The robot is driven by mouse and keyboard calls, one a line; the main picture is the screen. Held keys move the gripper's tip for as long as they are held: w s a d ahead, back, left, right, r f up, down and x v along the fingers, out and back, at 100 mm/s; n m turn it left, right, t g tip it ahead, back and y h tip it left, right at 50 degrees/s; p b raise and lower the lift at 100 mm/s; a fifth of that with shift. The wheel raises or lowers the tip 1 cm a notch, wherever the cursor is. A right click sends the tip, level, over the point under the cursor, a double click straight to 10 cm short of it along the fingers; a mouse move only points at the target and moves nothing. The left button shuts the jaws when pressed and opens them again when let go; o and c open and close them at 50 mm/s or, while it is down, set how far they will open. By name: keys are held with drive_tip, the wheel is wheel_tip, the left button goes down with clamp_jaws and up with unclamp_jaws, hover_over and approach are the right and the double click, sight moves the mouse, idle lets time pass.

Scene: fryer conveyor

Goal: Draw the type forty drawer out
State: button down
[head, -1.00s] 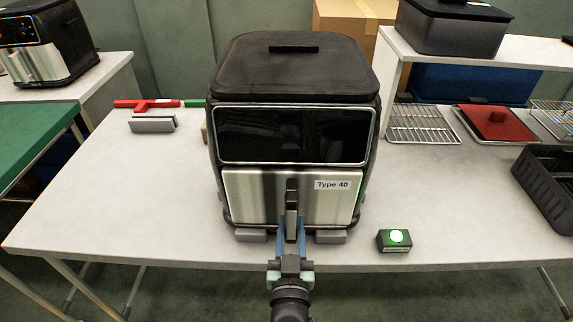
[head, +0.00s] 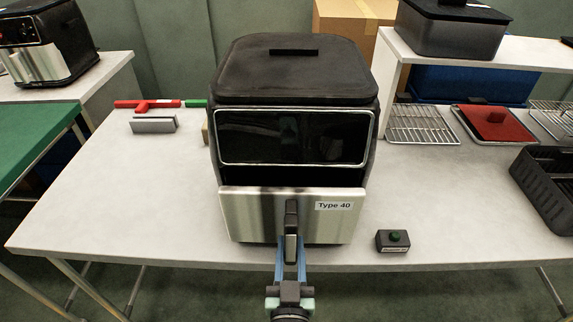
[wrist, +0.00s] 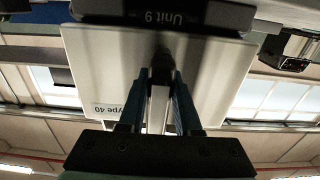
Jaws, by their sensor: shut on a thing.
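The fryer (head: 292,75) is a black box with a dark window, standing on the white table. Its silver Type 40 drawer (head: 250,215) sits forward of the body, with a dark gap above its front panel. The drawer's dark upright handle (head: 291,218) is at the middle of the front. My gripper (head: 290,262) is shut on the handle, with blue fingers on either side. In the wrist view the drawer front (wrist: 100,75) appears upside down, and the gripper fingers (wrist: 160,100) hold the pale handle bar between them. The drawer's inside is mostly hidden.
A black basket (head: 545,185), a wire rack (head: 422,122) and a red tray (head: 494,124) are farther right. A grey block (head: 153,124) lies at left.

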drive_tip(key=shift+s+r, duration=0.1)
drive_tip(key=shift+s, duration=0.85)
drive_tip(key=c, duration=0.5)
unclamp_jaws()
drive_tip(key=shift+o, duration=0.9)
drive_tip(key=shift+f, duration=0.3)
drive_tip(key=shift+o, duration=0.6)
drive_tip(key=shift+r, duration=0.1)
drive_tip(key=shift+s+r+p, duration=0.1)
drive_tip(key=shift+s+p, duration=0.5)
drive_tip(key=shift+s, duration=0.5)
drive_tip(key=shift+s+p, duration=0.6)
drive_tip(key=shift+s, duration=1.85)
